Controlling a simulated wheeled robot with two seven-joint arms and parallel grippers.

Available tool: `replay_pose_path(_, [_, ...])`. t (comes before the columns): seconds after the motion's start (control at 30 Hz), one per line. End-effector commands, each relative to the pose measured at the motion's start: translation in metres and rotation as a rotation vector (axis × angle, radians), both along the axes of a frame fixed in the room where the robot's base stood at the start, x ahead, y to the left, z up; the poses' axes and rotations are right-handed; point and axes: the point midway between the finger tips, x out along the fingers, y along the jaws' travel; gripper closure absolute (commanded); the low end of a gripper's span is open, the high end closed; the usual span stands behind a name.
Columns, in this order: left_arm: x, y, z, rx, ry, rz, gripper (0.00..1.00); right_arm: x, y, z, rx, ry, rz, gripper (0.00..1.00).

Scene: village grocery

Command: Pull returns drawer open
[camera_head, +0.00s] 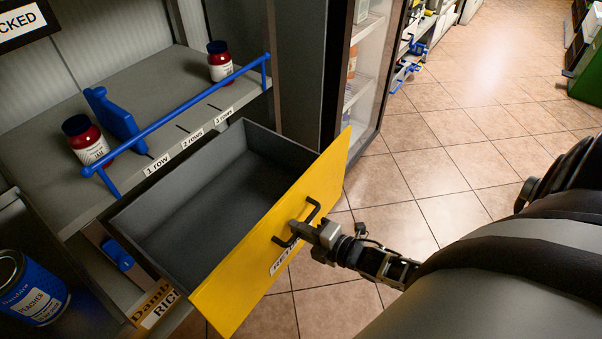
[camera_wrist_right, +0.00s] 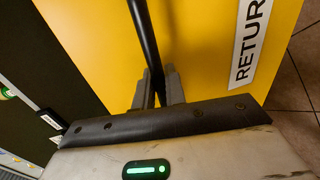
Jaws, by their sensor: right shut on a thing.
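The returns drawer has a yellow front (camera_head: 265,255) with a black bar handle and a white label that is partly readable. The drawer stands out from the shelf unit, and its grey inside (camera_head: 205,200) is visible and empty. My right gripper (camera_head: 305,230) is at the drawer front, shut on the black handle (camera_head: 312,212). In the right wrist view the gripper fingers (camera_wrist_right: 160,88) close around the handle bar (camera_wrist_right: 145,40), with the yellow front (camera_wrist_right: 215,45) behind. My left gripper is not in view.
Above the drawer is a grey shelf (camera_head: 165,85) with a blue rail (camera_head: 190,115), a blue divider (camera_head: 112,118) and two red jars (camera_head: 86,140). A blue peaches can (camera_head: 30,290) stands at lower left. A glass-door cabinet (camera_head: 365,75) stands behind. Tiled floor (camera_head: 470,130) at right is clear.

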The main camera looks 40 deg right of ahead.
Motion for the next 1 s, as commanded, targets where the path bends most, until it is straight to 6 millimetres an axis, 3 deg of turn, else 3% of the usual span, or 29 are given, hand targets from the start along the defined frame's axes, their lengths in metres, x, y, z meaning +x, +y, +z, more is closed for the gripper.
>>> replay_pose_path(0.17, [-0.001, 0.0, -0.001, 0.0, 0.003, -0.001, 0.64, -0.001, 0.0, -0.001, -0.002, 0.001, 0.001, 1.0])
replay_pose_path(0.2, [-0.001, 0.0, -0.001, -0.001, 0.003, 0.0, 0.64, -0.001, 0.0, -0.001, -0.002, 0.001, 0.0, 0.77])
replay_pose_path(0.23, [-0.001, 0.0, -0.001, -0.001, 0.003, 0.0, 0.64, -0.001, 0.0, -0.001, -0.002, 0.001, 0.0, 0.7])
replay_pose_path(0.7, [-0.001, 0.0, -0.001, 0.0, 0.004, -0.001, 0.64, -0.003, -0.001, 0.0, -0.001, 0.001, -0.001, 0.7])
replay_pose_path(0.87, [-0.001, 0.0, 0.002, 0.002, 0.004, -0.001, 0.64, -0.022, -0.007, 0.004, -0.001, 0.004, -0.001, 0.7])
replay_pose_path(1.0, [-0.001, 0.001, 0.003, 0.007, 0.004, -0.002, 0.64, -0.052, -0.017, 0.01, -0.002, 0.006, 0.0, 0.7])
